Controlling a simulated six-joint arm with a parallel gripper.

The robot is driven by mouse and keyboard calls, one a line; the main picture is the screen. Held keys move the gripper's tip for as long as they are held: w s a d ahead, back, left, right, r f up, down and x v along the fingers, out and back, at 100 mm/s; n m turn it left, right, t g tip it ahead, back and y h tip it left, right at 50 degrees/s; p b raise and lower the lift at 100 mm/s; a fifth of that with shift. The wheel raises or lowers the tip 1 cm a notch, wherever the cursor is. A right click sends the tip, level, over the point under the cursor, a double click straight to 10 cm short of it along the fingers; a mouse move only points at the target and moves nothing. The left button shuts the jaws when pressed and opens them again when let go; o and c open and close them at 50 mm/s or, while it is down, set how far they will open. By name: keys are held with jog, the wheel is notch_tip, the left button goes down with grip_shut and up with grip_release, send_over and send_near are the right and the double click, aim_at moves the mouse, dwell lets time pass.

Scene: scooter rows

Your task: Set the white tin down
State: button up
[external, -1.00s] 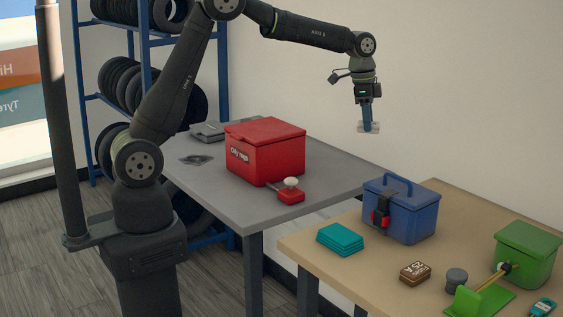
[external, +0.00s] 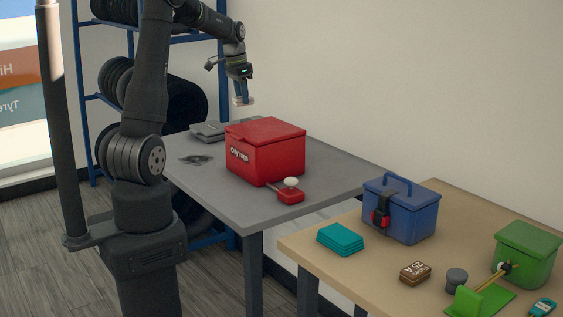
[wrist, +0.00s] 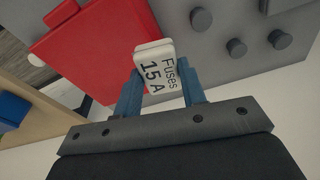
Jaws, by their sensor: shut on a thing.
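The white tin (wrist: 158,70) reads "Fuses 15 A" in the wrist view. My gripper (wrist: 160,88) is shut on it, with a blue finger on each side. In the external view my gripper (external: 242,99) holds the tin (external: 243,102) in the air, above and behind the red box, over the far part of the grey table (external: 325,178). The tin is small there and partly hidden by the fingers.
A red box (external: 270,152) labelled "Oily rags" stands on the grey table, with a red block with a pale knob (external: 290,192) before it. Grey flat items (external: 210,131) lie at the back. The wooden table holds a blue toolbox (external: 405,215), teal packets (external: 341,239), a brown "25 A" tin (external: 415,271) and a green bin (external: 525,255).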

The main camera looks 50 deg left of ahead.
jog(key=s+a+n, duration=0.2)
jog(key=s+a, duration=0.5)
send_over(218, 161)
jog(key=f, duration=1.5)
jog(key=shift+s+a+f, duration=0.1)
jog(key=shift+s+f, duration=0.1)
jog(key=shift+f, duration=2.25)
jog(key=shift+f, duration=0.15)
jog(key=o, duration=1)
jog(key=r, duration=0.4)
jog(key=s+r, duration=0.1)
jog(key=r, duration=0.7)
jog(key=shift+s+r, duration=0.15)
jog(key=shift+s, duration=0.25)
